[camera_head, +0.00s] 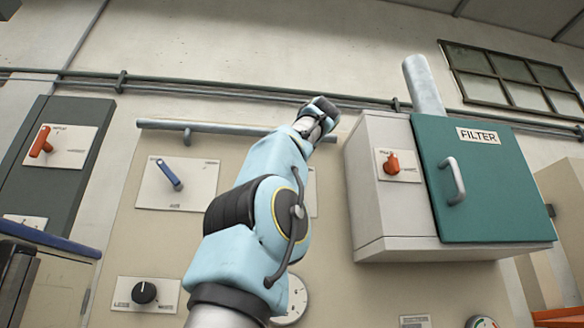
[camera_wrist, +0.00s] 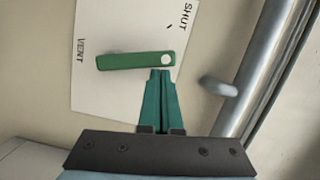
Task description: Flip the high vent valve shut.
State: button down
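The vent valve is a green lever (camera_wrist: 135,61) on a white plate (camera_wrist: 110,20) in the wrist view. In the head view my arm hides the lever, and my gripper (camera_head: 320,108) is high on the wall.
A grey pipe (camera_wrist: 262,85) with a bracket runs close to the plate's right in the wrist view. In the head view a blue lever (camera_head: 169,175) is left of my arm, and a FILTER cabinet (camera_head: 485,185) with an orange knob (camera_head: 392,164) juts out at right.

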jog(key=shift+s+a+f+b, duration=0.1)
jog(key=shift+a+b, duration=0.3)
jog(key=shift+a, duration=0.3)
jog(key=shift+s+a+f+b, duration=0.1)
jog(key=shift+a+b, duration=0.25)
jog(key=shift+a, duration=0.45)
